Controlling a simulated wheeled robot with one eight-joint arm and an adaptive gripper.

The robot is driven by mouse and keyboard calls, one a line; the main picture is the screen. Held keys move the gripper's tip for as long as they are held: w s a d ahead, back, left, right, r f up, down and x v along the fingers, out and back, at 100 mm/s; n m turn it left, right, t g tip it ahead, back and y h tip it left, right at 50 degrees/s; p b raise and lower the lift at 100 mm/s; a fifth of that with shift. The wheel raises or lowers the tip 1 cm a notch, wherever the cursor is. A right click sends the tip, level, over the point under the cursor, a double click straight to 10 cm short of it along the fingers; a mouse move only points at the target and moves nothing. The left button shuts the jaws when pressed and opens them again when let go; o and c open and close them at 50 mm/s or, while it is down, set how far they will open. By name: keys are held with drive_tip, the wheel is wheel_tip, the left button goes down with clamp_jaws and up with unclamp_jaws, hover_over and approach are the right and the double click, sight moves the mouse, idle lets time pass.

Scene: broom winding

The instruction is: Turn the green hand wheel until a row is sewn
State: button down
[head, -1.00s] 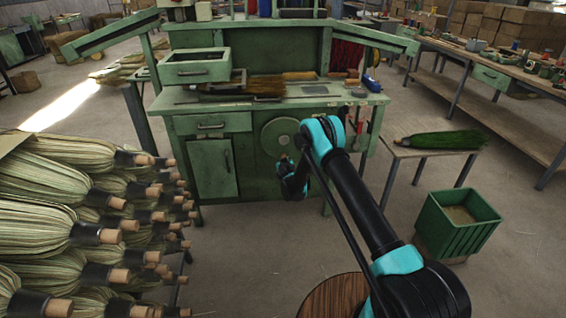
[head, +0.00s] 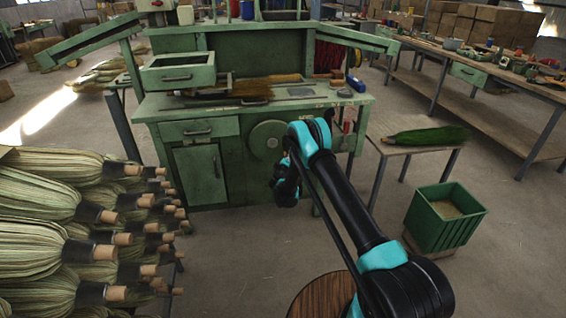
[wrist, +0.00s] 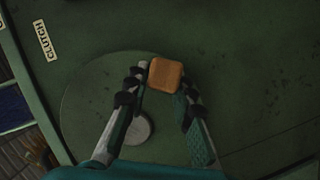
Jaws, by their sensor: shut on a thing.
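The green hand wheel (head: 262,141) is a round disc on the front of the green machine bench, partly hidden by my arm. In the wrist view the wheel (wrist: 88,108) fills the left and middle, with a pale round hub (wrist: 138,130) between my fingers. A square-looking orange-brown wooden knob (wrist: 166,75) is between my fingertips. My gripper (wrist: 165,83) is shut on this knob. In the head view my gripper (head: 284,188) is in front of the bench, low and beside the wheel; its fingertips are hard to make out there.
A broom (head: 235,90) lies on the bench top (head: 330,98). A green-bristled broom (head: 430,135) lies on a small table (head: 385,147) at right, above a green bin (head: 425,222). A CLUTCH label (wrist: 45,40) is near the wheel.

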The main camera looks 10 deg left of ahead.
drive_tip(key=r+n, duration=0.1)
drive_tip(key=d+r+n+t, duration=0.1)
drive_tip(key=n, duration=0.1)
drive_tip(key=shift+w+d+r+h, duration=0.15)
drive_tip(key=shift+w+d+h, duration=0.05)
drive_tip(key=shift+d+h, duration=0.1)
drive_tip(key=shift+d+r+n+t, duration=0.2)
drive_tip(key=shift+r+n+t, duration=0.2)
drive_tip(key=shift+r+n, duration=0.4)
drive_tip(key=shift+d+r+n+t, duration=0.15)
drive_tip(key=shift+r+n+t, duration=0.35)
drive_tip(key=shift+n, duration=0.4)
drive_tip(key=shift+r, duration=0.1)
drive_tip(key=c, duration=1.3)
unclamp_jaws()
drive_tip(key=shift+w, duration=0.1)
drive_tip(key=shift+s+a+f, duration=0.1)
drive_tip(key=shift+s+a, duration=0.05)
drive_tip(key=shift+s, duration=1.1)
drive_tip(key=shift+s+a+f, duration=0.1)
drive_tip(key=shift+s+a, duration=0.05)
drive_tip(key=shift+s, duration=1.1)
drive_tip(key=shift+s+a, duration=0.15)
drive_tip(key=shift+s, duration=1.1)
